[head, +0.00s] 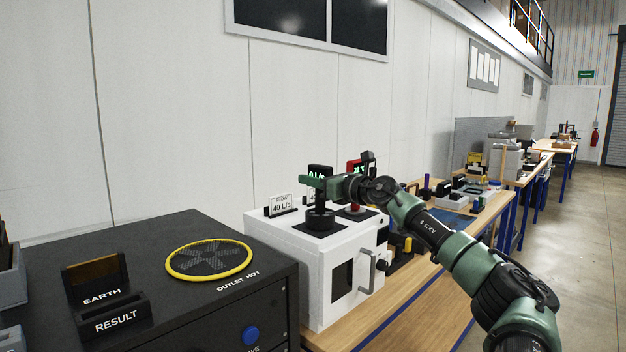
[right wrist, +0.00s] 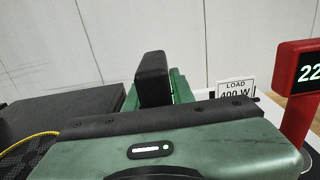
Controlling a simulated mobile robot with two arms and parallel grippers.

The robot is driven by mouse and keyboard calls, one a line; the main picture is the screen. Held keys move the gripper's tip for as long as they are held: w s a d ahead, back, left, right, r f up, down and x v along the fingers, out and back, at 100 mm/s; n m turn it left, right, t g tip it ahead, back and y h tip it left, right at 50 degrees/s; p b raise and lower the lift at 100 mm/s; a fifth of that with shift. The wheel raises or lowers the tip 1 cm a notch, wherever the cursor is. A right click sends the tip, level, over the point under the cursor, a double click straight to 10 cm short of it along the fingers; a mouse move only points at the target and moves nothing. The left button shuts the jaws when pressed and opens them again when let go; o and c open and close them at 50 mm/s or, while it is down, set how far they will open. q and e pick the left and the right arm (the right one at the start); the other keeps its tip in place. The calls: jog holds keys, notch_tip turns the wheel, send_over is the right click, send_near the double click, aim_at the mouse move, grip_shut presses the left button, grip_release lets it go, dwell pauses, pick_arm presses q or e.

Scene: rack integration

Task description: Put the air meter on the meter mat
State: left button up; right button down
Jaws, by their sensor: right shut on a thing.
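The air meter (head: 320,219) is a black device with a round base, a thin post and a dark display with green characters at its top. My right gripper (head: 316,187) reaches in from the right and is shut on its upper part. The meter stands upright over a black square mat (head: 309,230) on top of a white cabinet. I cannot tell whether its base touches that mat. In the right wrist view the meter's black top (right wrist: 152,78) rises between my green fingers; its base is hidden there. My left gripper is not in view.
A red meter (head: 354,167) stands close on the right, and a "FLOW 40 L/s" sign (head: 281,204) stands on the left of the white cabinet (head: 285,247). A black bench unit (head: 130,240) with a yellow-ringed outlet (head: 209,259) is at front left. A "LOAD 400 W" sign (right wrist: 236,91) shows in the right wrist view.

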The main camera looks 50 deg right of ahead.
jog(key=shift+f, duration=0.15)
dwell(0.3)
jog(key=c, duration=1.1)
grip_release()
jog(key=shift+f+b, duration=0.15)
jog(key=shift+b, duration=0.15)
